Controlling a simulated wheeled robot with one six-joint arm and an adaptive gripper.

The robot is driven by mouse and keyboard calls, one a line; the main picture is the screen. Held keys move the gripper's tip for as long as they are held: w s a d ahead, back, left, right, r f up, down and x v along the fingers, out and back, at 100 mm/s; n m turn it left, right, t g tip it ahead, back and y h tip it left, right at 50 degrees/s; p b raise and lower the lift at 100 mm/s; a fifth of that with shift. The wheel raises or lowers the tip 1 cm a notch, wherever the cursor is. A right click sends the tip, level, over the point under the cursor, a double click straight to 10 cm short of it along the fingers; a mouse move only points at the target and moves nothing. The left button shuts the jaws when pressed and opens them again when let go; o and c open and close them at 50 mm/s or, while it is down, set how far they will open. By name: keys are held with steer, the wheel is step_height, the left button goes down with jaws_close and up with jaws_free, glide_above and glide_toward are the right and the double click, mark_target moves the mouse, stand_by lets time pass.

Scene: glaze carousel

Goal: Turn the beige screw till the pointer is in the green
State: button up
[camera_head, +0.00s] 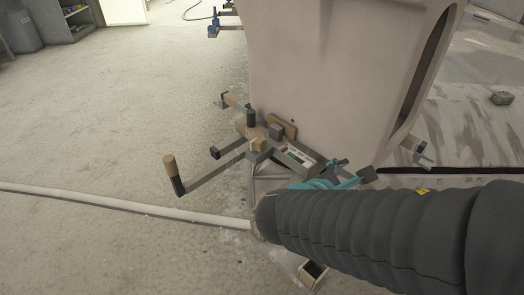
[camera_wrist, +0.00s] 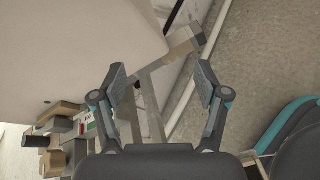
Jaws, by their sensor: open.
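A jack-like stand with metal arms stands at the base of a large pale body. Beige parts sit around its hub: a small beige knob (camera_head: 258,144), which may be the beige screw, and a crank with a beige grip (camera_head: 170,166) to its left. A gauge (camera_head: 299,155) with small red and green marks lies right of the hub; its pointer is too small to read. The gauge also shows at the left of the wrist view (camera_wrist: 90,127). My gripper (camera_wrist: 160,72) is open and empty above a metal bar (camera_wrist: 150,103), right of the gauge in the head view (camera_head: 353,170).
The large pale body (camera_head: 335,70) rises just behind the stand and blocks that side. A white pipe or hose (camera_head: 120,205) lies across the floor at left. A small open box (camera_head: 312,273) is below my arm. The floor at left is mostly clear.

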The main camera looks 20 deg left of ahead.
steer(key=a+f+n+t+y+b, duration=0.2)
steer(key=a+n+t+y, duration=0.15)
steer(key=a+n, duration=0.5)
steer(key=n+t+y+b, duration=0.1)
steer(key=n+t+y, duration=0.2)
steer(key=n+y, duration=0.3)
glide_toward(255, 147)
steer(key=shift+m, duration=0.35)
steer(key=w, duration=0.8)
steer(key=w+a+b, duration=0.1)
steer(key=w, duration=0.3)
steer(key=shift+w+a+f, duration=0.1)
steer(key=shift+w+f, duration=0.1)
steer(key=c, duration=1.2)
